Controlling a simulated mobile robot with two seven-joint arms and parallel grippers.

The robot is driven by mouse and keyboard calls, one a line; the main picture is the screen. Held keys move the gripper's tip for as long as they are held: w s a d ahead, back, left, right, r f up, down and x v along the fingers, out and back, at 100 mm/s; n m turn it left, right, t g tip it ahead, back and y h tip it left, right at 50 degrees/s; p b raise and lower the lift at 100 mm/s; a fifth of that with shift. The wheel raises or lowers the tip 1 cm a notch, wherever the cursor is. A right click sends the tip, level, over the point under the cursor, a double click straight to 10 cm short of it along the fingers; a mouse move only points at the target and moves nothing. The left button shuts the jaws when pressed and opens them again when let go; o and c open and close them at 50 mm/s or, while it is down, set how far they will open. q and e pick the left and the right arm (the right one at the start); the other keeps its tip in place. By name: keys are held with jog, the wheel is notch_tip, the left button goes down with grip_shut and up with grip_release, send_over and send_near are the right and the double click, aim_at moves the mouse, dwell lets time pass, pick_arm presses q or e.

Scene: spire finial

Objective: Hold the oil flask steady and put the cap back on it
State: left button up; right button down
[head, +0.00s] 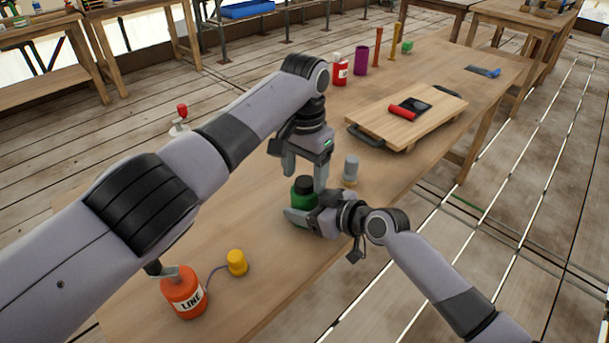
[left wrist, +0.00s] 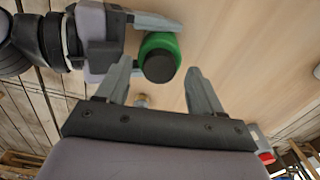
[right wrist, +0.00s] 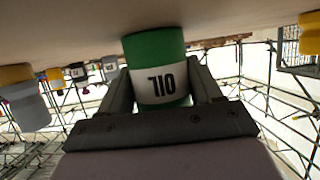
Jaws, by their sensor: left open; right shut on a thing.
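The green oil flask (head: 303,200) stands on the table with a black cap (head: 303,184) on its top; I cannot tell how tightly it is seated. My right gripper (head: 303,213) is shut on the flask's body from the side. The right wrist view shows the flask's white OIL label (right wrist: 160,83) between the fingers. My left gripper (head: 305,173) is open and points down just above the cap. In the left wrist view the black cap (left wrist: 160,68) lies between the open fingers, nearer the left one, with the green flask body (left wrist: 160,43) beyond.
An orange LINE bottle (head: 184,294) and a yellow cap (head: 237,262) on a cord are at the near left. A wooden board (head: 430,118), a red bottle (head: 340,72) and a purple cylinder (head: 361,60) stand farther back.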

pick_arm(q)
notch_tip(320, 180, up, 11)
jog(key=shift+f, duration=0.15)
pick_arm(e)
jog(key=shift+c, duration=0.6)
grip_release()
jog(key=shift+v, duration=3.6)
